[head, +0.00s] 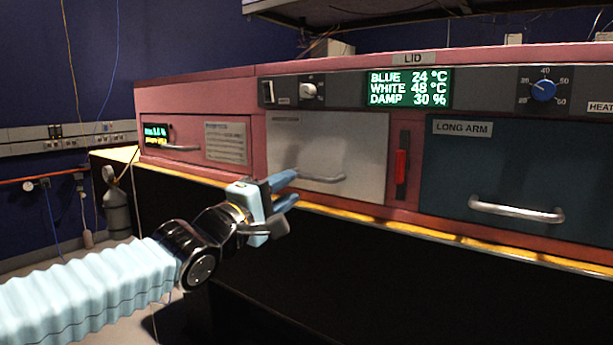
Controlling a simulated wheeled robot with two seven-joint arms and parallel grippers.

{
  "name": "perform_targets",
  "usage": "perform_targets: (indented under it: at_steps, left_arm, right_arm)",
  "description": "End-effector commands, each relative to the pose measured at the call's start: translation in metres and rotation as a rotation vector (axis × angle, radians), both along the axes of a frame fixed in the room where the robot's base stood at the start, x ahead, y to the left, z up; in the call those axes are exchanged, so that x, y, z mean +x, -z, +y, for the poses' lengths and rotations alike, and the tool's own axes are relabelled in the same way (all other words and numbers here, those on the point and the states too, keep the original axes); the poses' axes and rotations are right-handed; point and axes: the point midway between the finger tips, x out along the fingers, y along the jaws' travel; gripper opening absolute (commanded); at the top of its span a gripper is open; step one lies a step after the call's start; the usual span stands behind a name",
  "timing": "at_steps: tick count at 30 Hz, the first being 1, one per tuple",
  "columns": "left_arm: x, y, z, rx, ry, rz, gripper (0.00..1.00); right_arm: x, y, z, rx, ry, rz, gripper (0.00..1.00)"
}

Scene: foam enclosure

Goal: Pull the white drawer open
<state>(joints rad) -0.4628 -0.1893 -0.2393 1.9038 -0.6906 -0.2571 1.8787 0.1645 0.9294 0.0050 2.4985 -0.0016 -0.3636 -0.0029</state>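The white drawer (345,140) is a pale panel in the middle of the pink cabinet front, and it looks shut, flush with the front. Its curved metal handle (320,178) runs along the lower part of the panel. My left gripper (294,188) is just left of and slightly below the handle, in front of the drawer's lower left corner. Its light blue fingers are spread apart with nothing visible between them. Whether a finger touches the handle is not clear, but a gap seems to show. My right gripper is not in view.
A dark blue drawer marked LONG ARM (510,165) with its own handle is on the right. A red lever (401,165) sits between the drawers. A yellow ledge (420,230) runs below the cabinet. A grey cylinder (117,213) stands at the left.

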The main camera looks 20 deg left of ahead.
Motion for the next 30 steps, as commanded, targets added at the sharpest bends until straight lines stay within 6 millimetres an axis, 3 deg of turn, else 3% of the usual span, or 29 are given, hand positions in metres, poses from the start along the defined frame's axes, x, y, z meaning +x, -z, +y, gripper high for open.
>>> perform_targets:
  at_steps: [3, 9, 21, 23, 28, 30]
  left_arm:
    - [0.026, -0.004, -0.010, 0.001, 0.001, 0.003, 0.35]
    - [0.054, -0.010, -0.020, 0.000, 0.001, 0.002, 0.35]
    - [0.063, -0.012, -0.023, 0.000, 0.001, 0.000, 0.35]
    - [0.063, -0.012, -0.023, 0.000, 0.001, 0.000, 0.29]
    - [0.063, -0.012, -0.023, 0.001, 0.001, 0.001, 0.03]
    - [0.063, -0.012, -0.023, 0.001, 0.001, 0.001, 0.00]
  right_arm:
    - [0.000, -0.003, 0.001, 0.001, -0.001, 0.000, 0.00]
    - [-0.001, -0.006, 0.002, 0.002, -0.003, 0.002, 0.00]
    - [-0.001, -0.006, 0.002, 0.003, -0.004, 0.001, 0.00]
    - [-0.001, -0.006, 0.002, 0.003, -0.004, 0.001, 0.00]
    - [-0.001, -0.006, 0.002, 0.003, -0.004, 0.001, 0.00]
    - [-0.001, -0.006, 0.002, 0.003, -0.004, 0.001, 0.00]
